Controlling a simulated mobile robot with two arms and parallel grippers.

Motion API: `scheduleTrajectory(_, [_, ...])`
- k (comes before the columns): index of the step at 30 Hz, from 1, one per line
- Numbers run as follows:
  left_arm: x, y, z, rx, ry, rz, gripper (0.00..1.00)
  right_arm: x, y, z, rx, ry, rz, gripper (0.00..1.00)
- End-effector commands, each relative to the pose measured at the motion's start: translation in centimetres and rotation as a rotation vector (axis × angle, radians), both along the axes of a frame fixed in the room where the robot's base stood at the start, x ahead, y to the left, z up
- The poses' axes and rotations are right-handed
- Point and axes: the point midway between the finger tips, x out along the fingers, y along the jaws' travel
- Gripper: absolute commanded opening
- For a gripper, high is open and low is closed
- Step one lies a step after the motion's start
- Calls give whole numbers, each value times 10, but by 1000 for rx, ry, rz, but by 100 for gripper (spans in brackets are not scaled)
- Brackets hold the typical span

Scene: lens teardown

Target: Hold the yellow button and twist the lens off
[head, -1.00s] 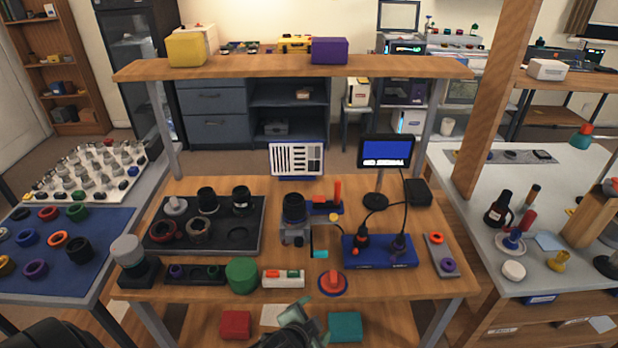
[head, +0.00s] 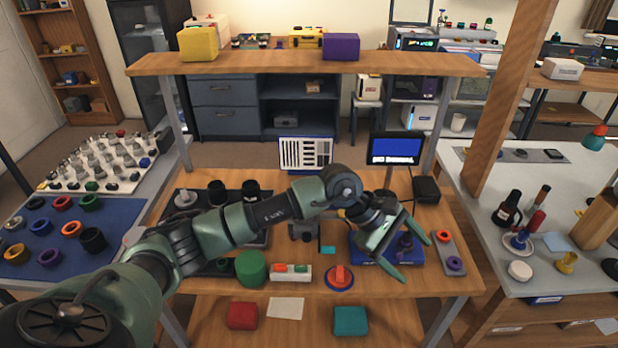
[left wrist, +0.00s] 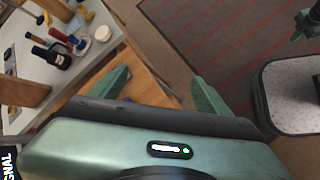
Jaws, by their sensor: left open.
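The camera body (head: 305,231) sits mid-bench in the head view, mostly behind my left arm. That arm hides its lens, and I cannot make out the yellow button.
A grey plate with rings (head: 448,252) lies at right. A small screen (head: 395,149) stands behind. The shelf (head: 300,64) spans above.

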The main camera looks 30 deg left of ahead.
Motion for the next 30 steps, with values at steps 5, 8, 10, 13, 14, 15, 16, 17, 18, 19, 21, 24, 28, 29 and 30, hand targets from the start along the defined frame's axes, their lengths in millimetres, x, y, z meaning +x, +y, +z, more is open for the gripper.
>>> scheduleTrajectory(5, [30,134,5,582,-90,-111,78,0,0,3,0,0,0,0])
scheduleTrajectory(8, [36,195,22,809,-77,-129,78,0,0,4,0,0,0,0])
scheduleTrajectory(10, [37,229,36,927,-56,-131,78,0,0,5,0,0,0,0])
scheduleTrajectory(13, [35,259,51,1034,-29,-129,78,0,0,5,0,0,0,0])
scheduleTrajectory(14, [35,265,54,1055,-22,-128,78,0,0,5,0,0,0,0])
scheduleTrajectory(15, [34,271,58,1077,-16,-128,78,0,0,5,0,0,0,0])
scheduleTrajectory(16, [33,274,59,1088,-11,-128,78,0,0,6,0,0,0,0])
scheduleTrajectory(17, [33,276,59,1094,-6,-128,78,0,0,6,0,0,0,0])
scheduleTrajectory(18, [33,278,58,1099,-4,-128,78,0,0,7,0,0,0,0])
scheduleTrajectory(19, [34,279,56,1101,-3,-128,78,0,0,8,0,0,0,0])
scheduleTrajectory(21, [35,281,49,1099,-2,-127,78,0,0,11,0,0,0,0])
scheduleTrajectory(24, [37,286,35,1097,0,-129,78,0,0,16,0,0,0,0])
scheduleTrajectory(28, [42,292,16,1095,-2,-129,78,0,0,22,0,0,0,0])
scheduleTrajectory(29, [43,293,12,1096,-2,-127,78,0,0,23,0,0,0,0])
scheduleTrajectory(30, [45,295,7,1096,-2,-127,78,0,0,24,0,0,0,0])
